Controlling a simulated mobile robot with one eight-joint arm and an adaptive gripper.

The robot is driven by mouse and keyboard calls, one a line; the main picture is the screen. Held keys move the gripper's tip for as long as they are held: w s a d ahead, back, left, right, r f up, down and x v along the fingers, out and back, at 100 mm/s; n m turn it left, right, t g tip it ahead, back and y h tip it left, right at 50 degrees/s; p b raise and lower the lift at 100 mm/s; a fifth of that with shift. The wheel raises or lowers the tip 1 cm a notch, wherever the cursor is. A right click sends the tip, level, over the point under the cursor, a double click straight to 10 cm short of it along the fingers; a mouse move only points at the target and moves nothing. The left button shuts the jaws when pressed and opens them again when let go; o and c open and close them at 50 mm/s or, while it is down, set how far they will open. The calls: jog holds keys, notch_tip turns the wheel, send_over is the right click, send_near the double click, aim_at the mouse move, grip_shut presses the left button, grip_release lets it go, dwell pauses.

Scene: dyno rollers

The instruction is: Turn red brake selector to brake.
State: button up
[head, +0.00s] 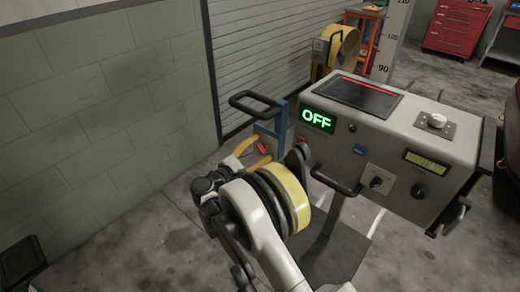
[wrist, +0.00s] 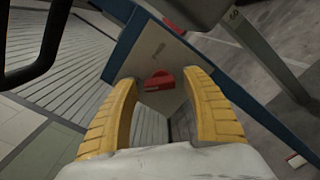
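The red brake selector (wrist: 159,81) shows in the wrist view as a small red knob on a light plate (wrist: 150,58) with a blue edge. Part of it also shows in the head view (head: 265,147), low beside the blue frame at the left of the cabinet. My gripper (wrist: 160,86) is open, its two yellow fingers on either side of the selector in the picture. I cannot tell whether they touch it. In the head view my gripper (head: 253,153) points at the selector from the left. The green display (head: 317,119) on the cabinet reads OFF.
The grey control cabinet (head: 390,140) carries knobs and a black handle (head: 335,182) near my arm. Another black handle (head: 254,102) stands above my gripper. A block wall (head: 100,100) and shutter (head: 260,50) lie left and behind. Open floor (head: 130,240) lies at the lower left.

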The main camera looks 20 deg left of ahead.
jog(key=v, duration=1.2)
jog(key=shift+d, duration=0.1)
